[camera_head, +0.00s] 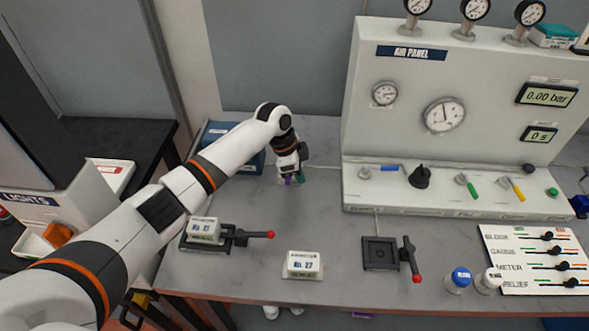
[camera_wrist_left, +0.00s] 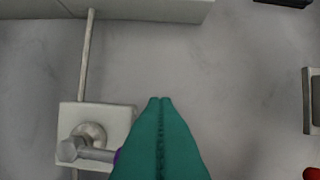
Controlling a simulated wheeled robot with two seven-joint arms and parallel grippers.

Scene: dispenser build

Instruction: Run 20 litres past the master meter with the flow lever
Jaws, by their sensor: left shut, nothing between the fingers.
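My left gripper (camera_head: 296,181) reaches over the back of the grey bench, left of the air panel. In the left wrist view its teal fingers (camera_wrist_left: 160,110) are closed together with nothing between them. Beside them, a metal valve fitting (camera_wrist_left: 88,140) sits on a pale block, joined to a pipe. Its stem runs toward the fingers, where a small purple part (camera_wrist_left: 117,157) shows; this looks like the flow lever, mostly hidden by the fingers. I cannot tell whether they touch. I cannot make out a master meter or a litre reading. My right gripper is out of view.
The air panel (camera_head: 400,130) carries gauges, displays reading 0.00 bar and 0 s, and coloured levers. Two black fixtures with red-knobbed levers (camera_head: 380,253) stand in front, with a white block (camera_head: 302,265) between them. A labelled slider board (camera_head: 505,250) lies at right.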

